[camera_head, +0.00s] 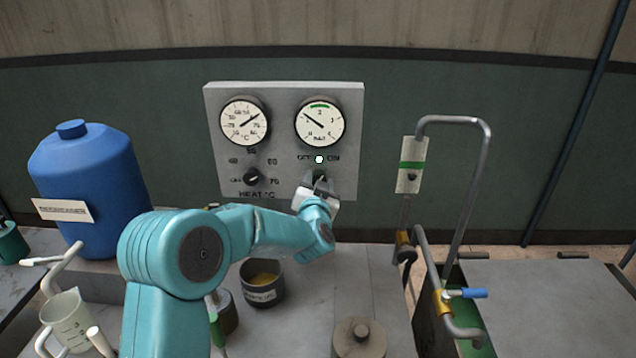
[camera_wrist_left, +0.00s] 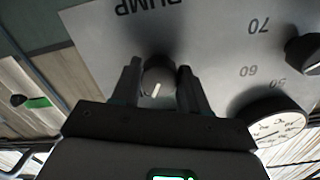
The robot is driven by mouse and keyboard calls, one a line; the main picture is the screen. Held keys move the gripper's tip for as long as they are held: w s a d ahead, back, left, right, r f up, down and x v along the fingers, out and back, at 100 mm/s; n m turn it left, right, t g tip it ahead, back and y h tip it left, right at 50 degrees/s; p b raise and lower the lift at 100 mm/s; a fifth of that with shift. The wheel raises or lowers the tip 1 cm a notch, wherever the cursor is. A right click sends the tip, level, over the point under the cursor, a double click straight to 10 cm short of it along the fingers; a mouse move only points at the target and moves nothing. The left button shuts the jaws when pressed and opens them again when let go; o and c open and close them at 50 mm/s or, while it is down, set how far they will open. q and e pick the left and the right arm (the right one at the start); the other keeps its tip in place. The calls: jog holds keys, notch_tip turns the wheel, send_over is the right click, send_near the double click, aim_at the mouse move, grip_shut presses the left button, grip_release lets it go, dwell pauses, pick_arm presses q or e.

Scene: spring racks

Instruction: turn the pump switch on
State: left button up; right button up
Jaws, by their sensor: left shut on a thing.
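The grey control panel (camera_head: 285,95) stands upright at the back middle, with OFF and ON marked above the pump switch. My left gripper (camera_head: 318,186) is at the panel's lower right and largely hides the switch in the head view. In the left wrist view the dark round pump switch (camera_wrist_left: 158,78) sits between the two fingers of my left gripper (camera_wrist_left: 158,88), which is shut on it. A white mark shows on the knob's face. A small lamp (camera_head: 319,159) near the OFF and ON marks looks pale with a green rim. My right gripper is not in view.
The heat knob (camera_head: 253,177) is left of the pump switch, below a temperature dial (camera_head: 244,121). A pressure dial (camera_head: 320,122) is above the switch.

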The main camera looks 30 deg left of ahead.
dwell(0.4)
pick_arm(q)
jog(key=o, duration=1)
jog(key=shift+o, duration=0.2)
jog(key=shift+s, duration=0.1)
jog(key=b+v, duration=0.4)
jog(key=v, duration=1.2)
jog(key=shift+s+d+f, duration=0.1)
jog(key=shift+s+f, duration=0.05)
